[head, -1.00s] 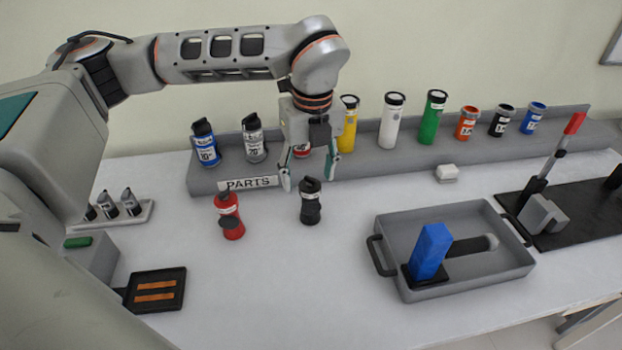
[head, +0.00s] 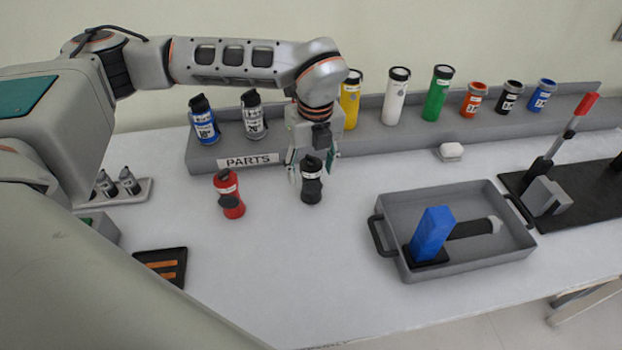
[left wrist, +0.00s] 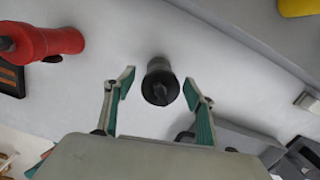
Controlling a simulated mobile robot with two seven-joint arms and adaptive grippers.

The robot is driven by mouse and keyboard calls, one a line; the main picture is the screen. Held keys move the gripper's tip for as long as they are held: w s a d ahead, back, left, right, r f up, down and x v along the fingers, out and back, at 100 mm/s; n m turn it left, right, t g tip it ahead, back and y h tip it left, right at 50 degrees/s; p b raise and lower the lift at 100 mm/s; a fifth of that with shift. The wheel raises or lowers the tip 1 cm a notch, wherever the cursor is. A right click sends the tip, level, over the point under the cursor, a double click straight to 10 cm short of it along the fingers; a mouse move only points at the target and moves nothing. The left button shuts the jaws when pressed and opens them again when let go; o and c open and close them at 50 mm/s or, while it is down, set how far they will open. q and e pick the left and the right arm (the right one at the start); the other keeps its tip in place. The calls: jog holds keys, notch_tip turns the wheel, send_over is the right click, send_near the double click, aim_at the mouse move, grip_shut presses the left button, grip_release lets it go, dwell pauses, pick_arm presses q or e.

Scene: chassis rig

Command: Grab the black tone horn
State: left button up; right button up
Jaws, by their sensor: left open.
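The black tone horn (head: 311,184) stands upright on the white table, in front of the parts rack and to the right of a red horn (head: 229,194). My left gripper (head: 314,174) is open and points down just above and behind it, partly overlapping its top in the head view. In the left wrist view the black horn (left wrist: 160,82) lies between and slightly beyond the two open fingertips (left wrist: 158,84), with clear gaps on both sides. The red horn (left wrist: 40,42) is at the upper left there. My right gripper is not in view.
The grey parts rack (head: 350,148) behind holds several coloured canisters. A grey tray (head: 490,262) with a blue block (head: 431,234) stands to the right. A small white block (head: 451,151) lies near the rack. The table in front of the black horn is clear.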

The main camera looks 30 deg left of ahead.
pick_arm(q)
jog(key=c, duration=1.5)
jog(key=shift+o, duration=0.2)
jog(key=shift+w+r, duration=0.1)
jog(key=shift+r, duration=0.05)
